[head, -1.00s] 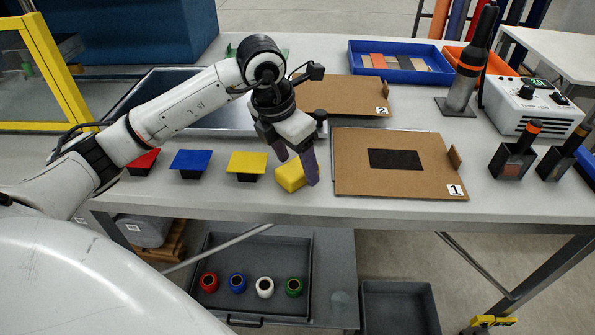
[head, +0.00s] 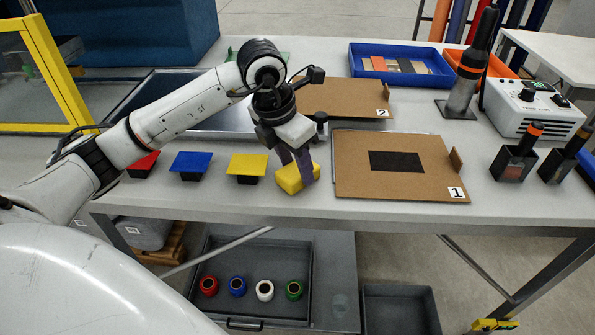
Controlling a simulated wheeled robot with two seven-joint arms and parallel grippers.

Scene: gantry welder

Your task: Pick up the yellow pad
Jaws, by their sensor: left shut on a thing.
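The yellow pad (head: 291,180) is a small block near the front edge of the table, left of the board marked 1. My left gripper (head: 301,175) comes down from above, with its purple-grey fingers closed on the pad. The pad is partly hidden by the fingers, and I cannot tell whether it touches the table. A flat yellow square on a black stand (head: 248,166) is a separate thing to its left. My right gripper is not in view.
Brown board 1 (head: 430,185) lies close on the right, board 2 (head: 345,97) behind. A blue square stand (head: 191,163) and a red one (head: 143,162) stand left. A blue tray (head: 440,76) and a white power unit (head: 533,108) are at the back right.

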